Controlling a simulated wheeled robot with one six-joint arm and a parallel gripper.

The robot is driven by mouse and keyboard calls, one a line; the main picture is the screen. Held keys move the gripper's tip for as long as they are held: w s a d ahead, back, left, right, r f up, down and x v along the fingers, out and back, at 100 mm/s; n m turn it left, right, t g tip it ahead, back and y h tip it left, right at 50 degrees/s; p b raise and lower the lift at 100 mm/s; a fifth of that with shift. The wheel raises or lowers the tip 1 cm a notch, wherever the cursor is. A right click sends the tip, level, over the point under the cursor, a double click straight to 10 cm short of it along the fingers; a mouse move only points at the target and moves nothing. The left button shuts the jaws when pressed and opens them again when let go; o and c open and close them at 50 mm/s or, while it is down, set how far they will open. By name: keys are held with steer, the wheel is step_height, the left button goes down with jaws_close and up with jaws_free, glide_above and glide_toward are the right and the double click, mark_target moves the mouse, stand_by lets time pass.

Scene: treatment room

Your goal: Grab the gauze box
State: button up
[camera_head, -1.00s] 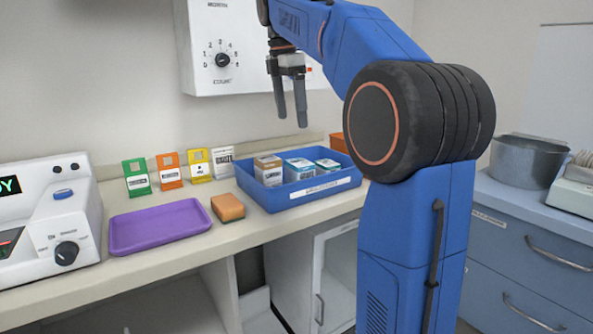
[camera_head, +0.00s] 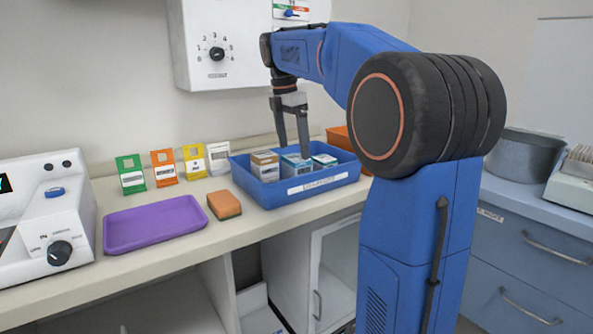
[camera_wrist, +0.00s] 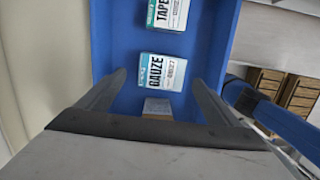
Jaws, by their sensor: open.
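In the wrist view the fingers (camera_wrist: 159,80) stand apart, left and right of the gauze box's lower end. I cannot tell the exact height gap.
A tape box (camera_wrist: 167,14) and a brown-sided box (camera_head: 265,166) flank the gauze box in the tray. A sponge (camera_head: 224,205) and purple tray (camera_head: 155,228) lie to the left. Coloured cards stand behind. A white wall unit (camera_head: 222,50) hangs behind my gripper.

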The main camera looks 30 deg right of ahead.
mark_target(296, 157)
steer(key=shift+s+d+f, duration=0.1)
steer(key=shift+d+f, duration=0.1)
steer(key=shift+f, duration=0.7)
steer(key=shift+d+f, duration=0.15)
steer(key=shift+f, duration=0.8)
steer(key=shift+s+d+f, duration=0.1)
steer(key=shift+d+f, duration=0.1)
steer(key=shift+f, duration=0.7)
steer(key=shift+w, duration=0.1)
steer(key=c, duration=1.2)
steer(key=shift+o, duration=0.2)
steer(key=shift+r, duration=0.1)
